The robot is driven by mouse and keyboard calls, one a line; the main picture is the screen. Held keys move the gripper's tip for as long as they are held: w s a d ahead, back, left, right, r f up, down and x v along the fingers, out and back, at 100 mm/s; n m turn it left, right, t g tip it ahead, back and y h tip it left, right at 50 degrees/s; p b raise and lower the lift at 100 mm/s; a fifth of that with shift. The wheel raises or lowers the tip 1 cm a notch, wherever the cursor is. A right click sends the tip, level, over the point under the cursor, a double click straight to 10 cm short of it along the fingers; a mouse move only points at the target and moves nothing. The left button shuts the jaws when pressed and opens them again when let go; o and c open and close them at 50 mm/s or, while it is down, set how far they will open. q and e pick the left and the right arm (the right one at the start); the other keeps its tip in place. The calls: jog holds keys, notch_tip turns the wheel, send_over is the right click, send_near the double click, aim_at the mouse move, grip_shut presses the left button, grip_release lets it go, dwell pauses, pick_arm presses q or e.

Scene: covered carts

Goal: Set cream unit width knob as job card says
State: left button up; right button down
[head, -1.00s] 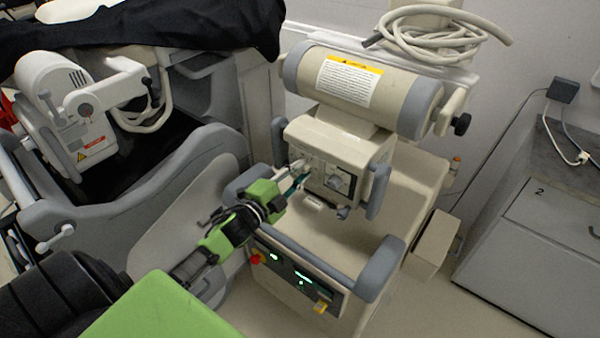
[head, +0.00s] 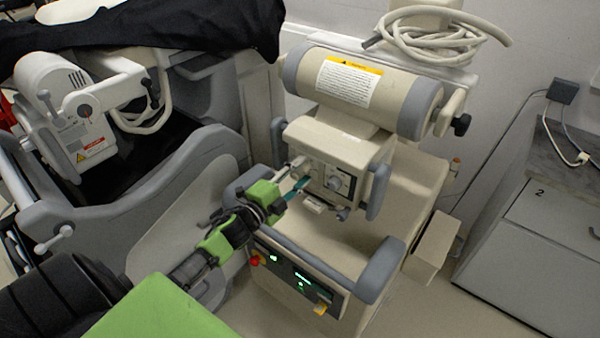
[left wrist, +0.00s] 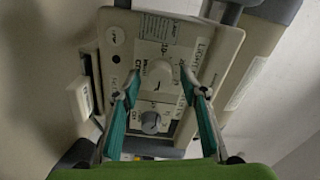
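The cream unit (head: 335,145) has a boxy head with a control panel. In the left wrist view the panel (left wrist: 143,100) carries a pale upper knob (left wrist: 160,73) and a grey lower knob (left wrist: 150,122). Printed labels are too blurred to read surely, so I cannot tell which knob sets width. My left gripper (head: 299,177) is at the panel's left part in the head view. Its teal fingers also show in the left wrist view (left wrist: 160,92), apart, one on each side of the knobs, with no visible grip. No job card is identifiable. My right gripper is out of view.
A grey-and-white unit (head: 85,120) under black cloth (head: 150,28) stands at left. The cream unit's grey handle (head: 380,270) and lower panel with a red button (head: 257,260) lie below my left gripper. A grey cabinet (head: 530,245) stands at right.

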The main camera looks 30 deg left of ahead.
pick_arm(q)
jog(key=s, duration=1.2)
jog(key=shift+a, duration=0.45)
jog(key=shift+f, duration=0.1)
